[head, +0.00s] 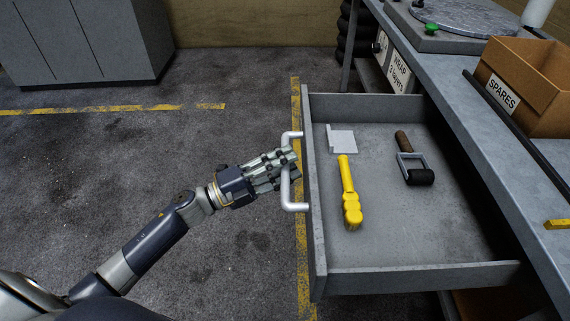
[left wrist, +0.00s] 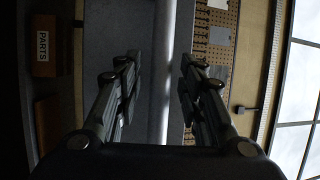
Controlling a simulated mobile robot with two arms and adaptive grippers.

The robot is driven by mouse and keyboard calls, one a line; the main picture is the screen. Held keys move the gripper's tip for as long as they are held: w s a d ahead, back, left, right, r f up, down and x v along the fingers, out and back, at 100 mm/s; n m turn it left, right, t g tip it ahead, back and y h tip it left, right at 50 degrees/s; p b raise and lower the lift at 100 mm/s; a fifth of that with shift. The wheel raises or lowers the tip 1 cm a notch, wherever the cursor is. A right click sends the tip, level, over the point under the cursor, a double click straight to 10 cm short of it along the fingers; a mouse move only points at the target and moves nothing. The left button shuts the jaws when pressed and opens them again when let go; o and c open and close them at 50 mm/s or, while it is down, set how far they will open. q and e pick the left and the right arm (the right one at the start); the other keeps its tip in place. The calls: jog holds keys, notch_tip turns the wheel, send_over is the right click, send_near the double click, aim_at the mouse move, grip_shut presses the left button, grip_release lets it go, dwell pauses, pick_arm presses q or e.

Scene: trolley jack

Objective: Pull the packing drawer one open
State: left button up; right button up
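The packing drawer one (head: 425,275) is a grey drawer that stands pulled well out from under the bench. Its front carries a pale bar handle (head: 294,206). My left gripper (head: 289,170) is at the middle of this handle, with its fingers closed in around the bar. In the left wrist view the gripper's fingertips (left wrist: 160,75) stand on either side of the upright pale bar. The exact contact is partly hidden by the fingers. My right gripper is in neither view.
The bench (head: 500,140) holds a SPARES box (head: 520,85). The floor left of the drawer is clear up to a grey cabinet (head: 80,40).

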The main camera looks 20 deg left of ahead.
pick_arm(q)
jog(key=v, duration=1.2)
jog(key=shift+w+f, duration=0.1)
jog(key=shift+w, duration=0.05)
